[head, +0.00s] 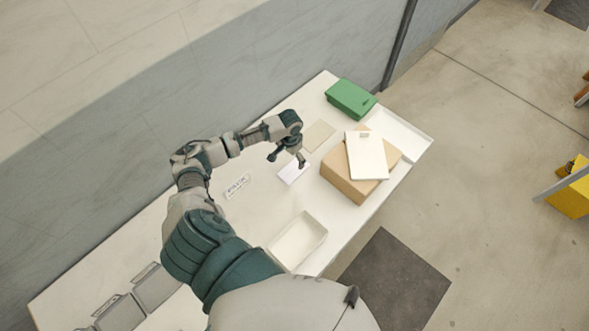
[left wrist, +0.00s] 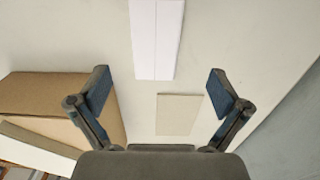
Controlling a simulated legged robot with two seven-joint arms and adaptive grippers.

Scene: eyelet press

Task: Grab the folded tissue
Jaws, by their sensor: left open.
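The folded tissue (head: 292,172) is a flat white rectangle lying on the white table, just below my left gripper in the head view. In the left wrist view the tissue (left wrist: 156,38) shows at the top centre with a fold line along its length, cut off by the frame's upper edge. My left gripper (head: 287,159) is open and empty, its fingers spread wide. In the left wrist view the gripper (left wrist: 158,88) shows the tissue ahead of and between its fingertips, apart from them. My right gripper is not in view.
A beige square (left wrist: 177,115) lies flat near the tissue. A cardboard box (head: 344,182) with a white panel (head: 367,155) on top stands to the right. A green box (head: 350,98), an open white tray (head: 285,250) and a printed label (head: 237,185) are also on the table (head: 210,215).

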